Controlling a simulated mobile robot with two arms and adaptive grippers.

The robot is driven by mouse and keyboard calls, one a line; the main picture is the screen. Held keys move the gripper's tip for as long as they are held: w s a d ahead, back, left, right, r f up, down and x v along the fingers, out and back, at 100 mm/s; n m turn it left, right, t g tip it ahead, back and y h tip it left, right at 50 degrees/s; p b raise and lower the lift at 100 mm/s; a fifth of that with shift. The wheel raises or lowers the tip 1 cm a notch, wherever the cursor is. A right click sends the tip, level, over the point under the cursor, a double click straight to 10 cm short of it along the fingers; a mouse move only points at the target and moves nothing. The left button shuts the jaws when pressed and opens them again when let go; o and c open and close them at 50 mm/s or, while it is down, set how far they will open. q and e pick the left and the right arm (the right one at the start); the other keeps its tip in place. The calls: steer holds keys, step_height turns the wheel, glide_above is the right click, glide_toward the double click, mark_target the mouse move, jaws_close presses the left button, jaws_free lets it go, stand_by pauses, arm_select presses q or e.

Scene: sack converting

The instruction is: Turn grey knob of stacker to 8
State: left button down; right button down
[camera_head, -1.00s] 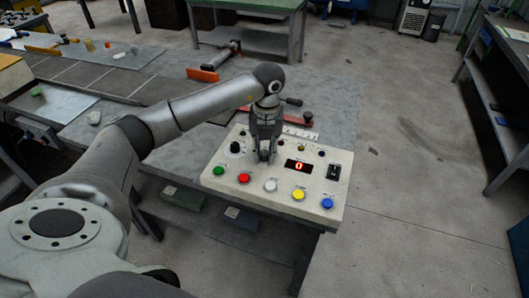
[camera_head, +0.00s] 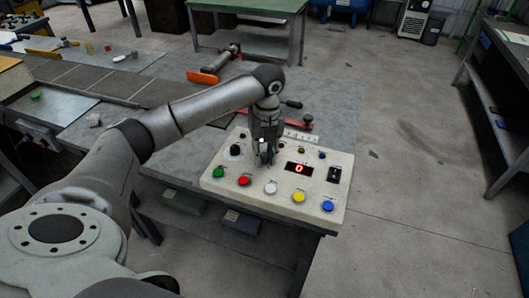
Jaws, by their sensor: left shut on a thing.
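The pale control panel (camera_head: 222,185) sits on the near end of the grey table. Its display (camera_head: 299,169) shows a red 0. My left gripper (camera_head: 264,158) points down at the panel, just left of the display, and is shut on the grey knob, which its fingers mostly hide. I cannot read the knob's pointer or scale. My right gripper is not in view.
The panel's front row has green (camera_head: 218,172), red (camera_head: 244,181), white (camera_head: 270,188), yellow (camera_head: 298,196) and blue (camera_head: 327,205) buttons. A black knob (camera_head: 235,150) stands left of my gripper, a black switch (camera_head: 334,174) at right. A red-handled tool (camera_head: 300,124) lies behind.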

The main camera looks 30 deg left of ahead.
mark_target(266, 154)
arm_select(q)
steer(key=c, duration=1.2)
jaws_free()
step_height(266, 154, up, 12)
steer(key=shift+w, duration=0.15)
steer(key=shift+d, duration=0.1)
